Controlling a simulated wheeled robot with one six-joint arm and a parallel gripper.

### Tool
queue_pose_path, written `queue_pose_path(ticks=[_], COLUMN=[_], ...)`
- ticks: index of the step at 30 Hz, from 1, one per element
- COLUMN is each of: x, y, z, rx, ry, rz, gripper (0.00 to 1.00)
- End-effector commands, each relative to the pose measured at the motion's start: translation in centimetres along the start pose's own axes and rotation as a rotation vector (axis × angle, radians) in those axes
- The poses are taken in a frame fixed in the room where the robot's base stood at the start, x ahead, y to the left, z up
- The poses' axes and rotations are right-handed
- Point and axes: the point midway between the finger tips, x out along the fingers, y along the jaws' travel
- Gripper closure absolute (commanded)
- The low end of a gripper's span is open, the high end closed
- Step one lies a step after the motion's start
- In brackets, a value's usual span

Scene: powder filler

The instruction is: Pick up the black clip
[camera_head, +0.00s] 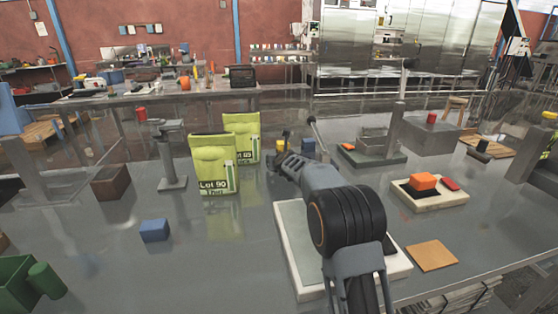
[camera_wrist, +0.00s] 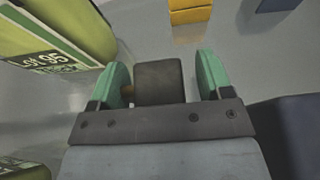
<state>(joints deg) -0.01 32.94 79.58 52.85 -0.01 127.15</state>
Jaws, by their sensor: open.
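A dark, boxy thing (camera_wrist: 160,80), which looks like the black clip, shows in the wrist view between the green fingers of my gripper (camera_wrist: 163,72). The fingers are open on either side of it, with a visible gap on the right and a narrower one on the left. I cannot tell how far below the fingertips it lies. In the head view my gripper (camera_head: 288,158) is low over the grey table, right of the green-yellow bags, and the clip cannot be made out clearly there.
Two lime bags (camera_head: 213,165) stand close left of my gripper; one also fills the wrist view's upper left (camera_wrist: 55,45). A yellow block (camera_wrist: 190,10) and a blue block (camera_wrist: 277,4) lie just beyond. A pale tray (camera_head: 292,240) lies under my arm. Bare table surrounds the blue box (camera_head: 154,231).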

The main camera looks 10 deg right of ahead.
Motion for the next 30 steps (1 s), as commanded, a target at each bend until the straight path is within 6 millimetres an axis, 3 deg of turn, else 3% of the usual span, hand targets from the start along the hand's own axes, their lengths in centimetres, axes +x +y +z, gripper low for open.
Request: queue_pose_path(ticks=[8,24,30], x=[0.16,0.14,0.13], y=[-0.01,-0.01,-0.01], z=[0.01,0.00,0.03], rx=[0.000,0.000,0.000], ry=[-0.001,0.000,-0.001], rz=[0.000,0.000,0.000], gripper=[0.28,0.79,0.81])
